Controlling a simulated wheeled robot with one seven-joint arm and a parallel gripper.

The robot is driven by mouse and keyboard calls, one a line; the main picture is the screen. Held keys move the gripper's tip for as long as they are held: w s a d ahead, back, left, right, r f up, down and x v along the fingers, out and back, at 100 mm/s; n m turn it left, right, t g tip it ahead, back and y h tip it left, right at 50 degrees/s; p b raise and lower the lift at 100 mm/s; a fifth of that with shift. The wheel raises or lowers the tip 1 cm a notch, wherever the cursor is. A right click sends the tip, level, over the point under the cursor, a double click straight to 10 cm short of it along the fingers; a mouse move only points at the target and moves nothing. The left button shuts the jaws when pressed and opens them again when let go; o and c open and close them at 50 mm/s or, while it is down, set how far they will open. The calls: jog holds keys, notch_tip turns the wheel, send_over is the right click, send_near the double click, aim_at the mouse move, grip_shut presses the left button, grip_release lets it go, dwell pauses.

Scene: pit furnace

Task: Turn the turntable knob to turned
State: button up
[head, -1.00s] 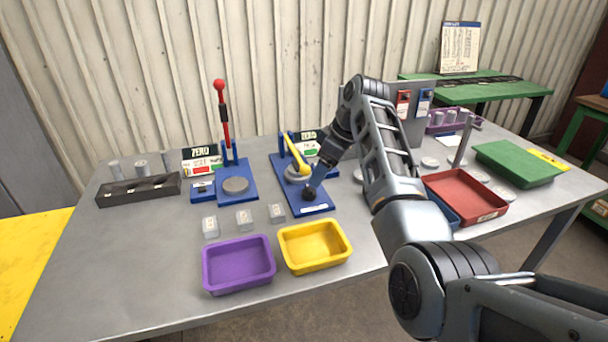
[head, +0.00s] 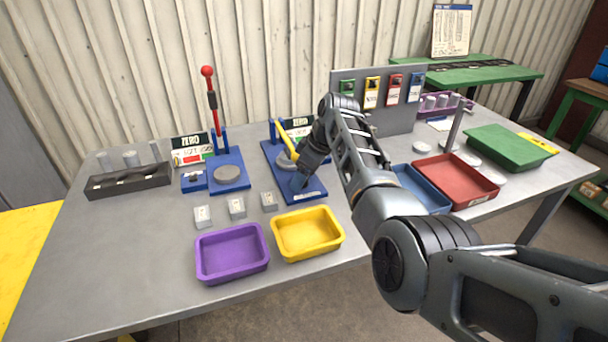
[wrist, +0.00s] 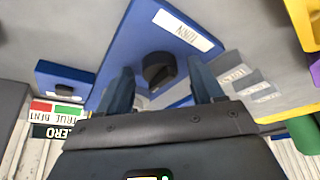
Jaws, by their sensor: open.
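A second blue fixture with a red-knobbed lever (head: 210,95) stands to the left. Small clear blocks (head: 236,207), a purple tray (head: 232,253) and a yellow tray (head: 308,232) lie in front. A grey tag panel (head: 378,120) stands behind my arm, with blue and red trays (head: 457,180) to the right.

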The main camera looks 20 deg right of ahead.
jog(key=shift+c, duration=0.3)
jog(key=c, duration=1)
